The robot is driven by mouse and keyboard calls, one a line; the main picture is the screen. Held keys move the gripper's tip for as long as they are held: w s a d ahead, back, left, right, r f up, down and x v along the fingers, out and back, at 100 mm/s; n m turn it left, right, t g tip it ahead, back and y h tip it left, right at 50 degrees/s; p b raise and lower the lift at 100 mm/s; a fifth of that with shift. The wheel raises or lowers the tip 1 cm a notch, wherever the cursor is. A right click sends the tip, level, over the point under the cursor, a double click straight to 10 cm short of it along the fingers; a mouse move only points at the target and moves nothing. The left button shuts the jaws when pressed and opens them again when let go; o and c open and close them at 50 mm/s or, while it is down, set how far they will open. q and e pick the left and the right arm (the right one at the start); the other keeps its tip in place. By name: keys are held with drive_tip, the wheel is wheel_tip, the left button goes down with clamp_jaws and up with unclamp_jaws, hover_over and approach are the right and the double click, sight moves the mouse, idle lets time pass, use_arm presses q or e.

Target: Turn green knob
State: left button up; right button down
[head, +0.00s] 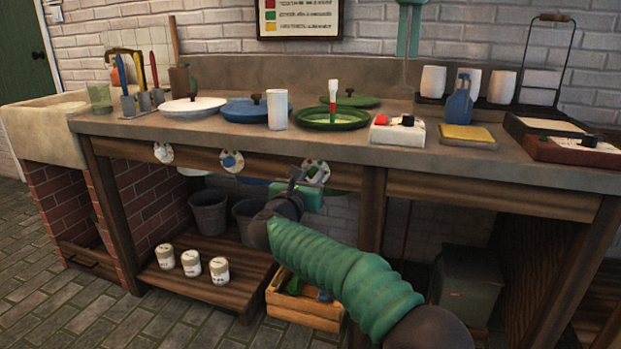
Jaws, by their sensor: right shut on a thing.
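Three round pale dials line the front edge of the bench: a left one (163,152), a middle one with a blue centre (232,161) and a right one (317,168). My right gripper (308,180) is at the right dial, below the green plate, shut on the knob there. The gripper covers most of this knob, so its colour and angle are hard to tell. My green-sleeved right arm reaches up to it from the lower right. My left gripper is not in view.
On the bench (540,183) stand a green plate (333,123), a white cup (278,110), a box with a red button (397,132), a blue spray bottle (459,104) and a yellow sponge (467,135). Below are grey buckets (209,213), white jars (191,263) and a wooden crate (300,308).

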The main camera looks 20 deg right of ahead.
drive_tip(key=shift+a+f, duration=0.1)
drive_tip(key=shift+f, duration=0.25)
drive_tip(key=c, duration=1.2)
unclamp_jaws()
drive_tip(key=shift+w, duration=0.1)
drive_tip(key=shift+o, duration=0.3)
drive_tip(key=shift+r, duration=0.15)
drive_tip(key=shift+s+a+r, duration=0.15)
drive_tip(key=shift+s, duration=0.2)
drive_tip(key=p+v, duration=0.5)
drive_tip(key=v, duration=1.1)
drive_tip(key=shift+p, duration=0.35)
drive_tip(key=shift+a, duration=0.1)
